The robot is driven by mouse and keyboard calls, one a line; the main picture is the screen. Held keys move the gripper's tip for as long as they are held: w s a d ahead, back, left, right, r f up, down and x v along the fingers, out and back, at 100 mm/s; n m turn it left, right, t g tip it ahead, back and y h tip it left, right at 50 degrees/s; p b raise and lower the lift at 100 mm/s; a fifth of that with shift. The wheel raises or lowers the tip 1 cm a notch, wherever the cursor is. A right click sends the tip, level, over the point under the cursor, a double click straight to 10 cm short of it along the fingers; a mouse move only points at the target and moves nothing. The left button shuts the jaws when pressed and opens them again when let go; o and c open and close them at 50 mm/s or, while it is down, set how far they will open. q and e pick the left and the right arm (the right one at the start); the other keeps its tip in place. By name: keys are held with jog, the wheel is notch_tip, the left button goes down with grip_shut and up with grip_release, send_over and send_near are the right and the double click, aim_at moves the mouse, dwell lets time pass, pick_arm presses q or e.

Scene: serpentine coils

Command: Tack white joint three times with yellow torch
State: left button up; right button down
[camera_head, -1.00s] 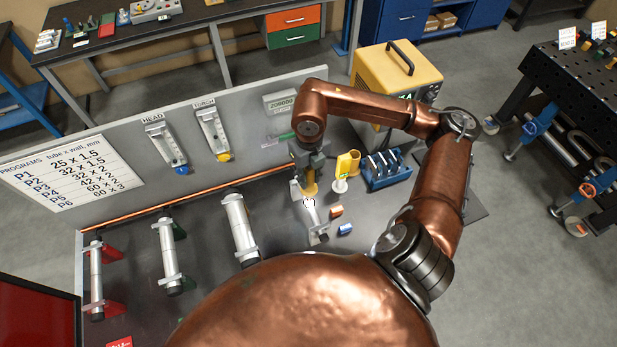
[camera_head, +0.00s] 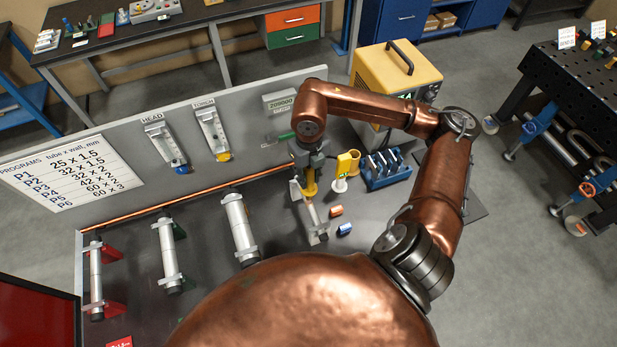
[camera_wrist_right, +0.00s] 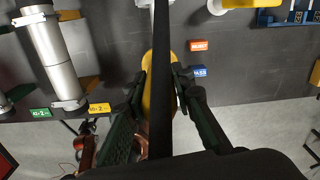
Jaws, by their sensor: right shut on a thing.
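My right gripper (camera_head: 309,166) is shut on the yellow torch (camera_head: 310,187) and holds it pointing down over the short tube joint with white clamps (camera_head: 312,214). The torch's lower end is just above or at the upper part of this joint; I cannot tell whether it touches. In the right wrist view the yellow torch (camera_wrist_right: 147,88) sits between the fingers, partly hidden by a dark bar, and the joint is mostly hidden. My left gripper is not in view.
Three other clamped tubes (camera_head: 239,226) stand to the left. The grey back panel (camera_head: 255,125) stands behind.

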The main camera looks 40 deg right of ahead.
jog(key=shift+s+f, duration=0.1)
dwell(0.5)
jog(key=shift+d+r+p, duration=0.1)
jog(key=shift+r+p, duration=0.35)
jog(key=shift+r, duration=0.3)
jog(key=shift+r+p, duration=1.25)
jog(key=shift+r, duration=1.6)
dwell(3.8)
